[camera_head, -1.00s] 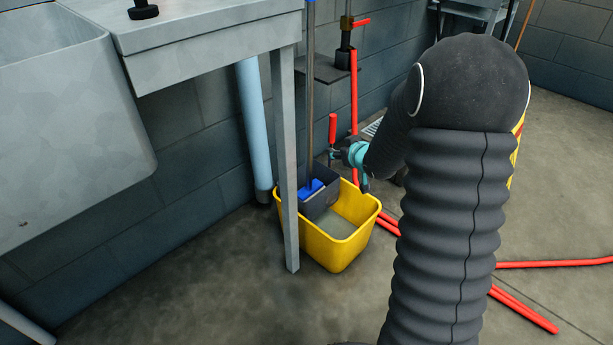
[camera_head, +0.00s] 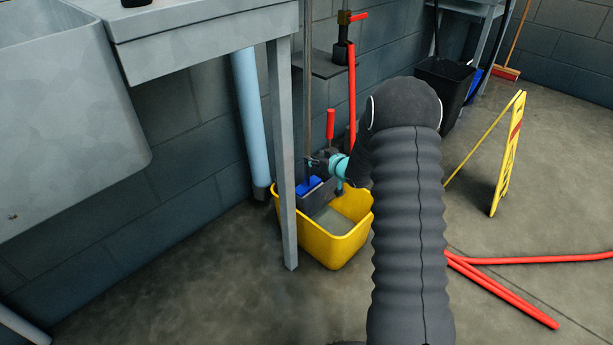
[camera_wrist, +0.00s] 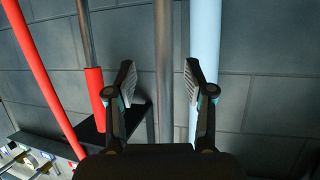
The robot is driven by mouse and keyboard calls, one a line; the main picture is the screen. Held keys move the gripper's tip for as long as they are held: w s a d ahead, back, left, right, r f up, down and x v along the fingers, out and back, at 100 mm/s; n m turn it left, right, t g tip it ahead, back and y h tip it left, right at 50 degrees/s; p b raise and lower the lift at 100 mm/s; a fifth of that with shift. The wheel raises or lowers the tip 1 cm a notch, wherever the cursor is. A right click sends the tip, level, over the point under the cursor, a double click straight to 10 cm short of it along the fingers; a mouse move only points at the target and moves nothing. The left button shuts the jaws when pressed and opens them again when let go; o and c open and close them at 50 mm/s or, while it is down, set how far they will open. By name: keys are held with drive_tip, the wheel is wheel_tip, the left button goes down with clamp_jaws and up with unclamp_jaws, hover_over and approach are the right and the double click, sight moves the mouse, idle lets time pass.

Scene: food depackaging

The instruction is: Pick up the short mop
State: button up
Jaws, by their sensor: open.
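The mop (camera_head: 309,186) stands upright in a yellow bucket (camera_head: 340,250), its blue head in the dark wringer and its grey handle rising beside the table leg. In the wrist view its metal handle (camera_wrist: 163,60) runs upright between the fingers. My gripper (camera_head: 316,162) is at the lower handle, just above the bucket. In the wrist view my gripper (camera_wrist: 160,85) is open, one finger on each side of the handle, with gaps on both sides. Whether the handle lies deep enough between the fingertips is hard to tell.
A metal table leg (camera_head: 284,160) stands close to the bucket's left. A yellow floor sign (camera_head: 506,155) and red hoses (camera_head: 500,290) are on the floor at right.

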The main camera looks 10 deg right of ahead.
sight(309, 155)
drive_tip(key=shift+a+b+x, duration=0.15)
drive_tip(key=shift+x, duration=1.25)
drive_tip(key=shift+a+b+x, duration=0.1)
drive_tip(key=shift+b+x, duration=0.05)
drive_tip(key=shift+x, duration=1.25)
drive_tip(key=shift+s, duration=0.1)
clamp_jaws()
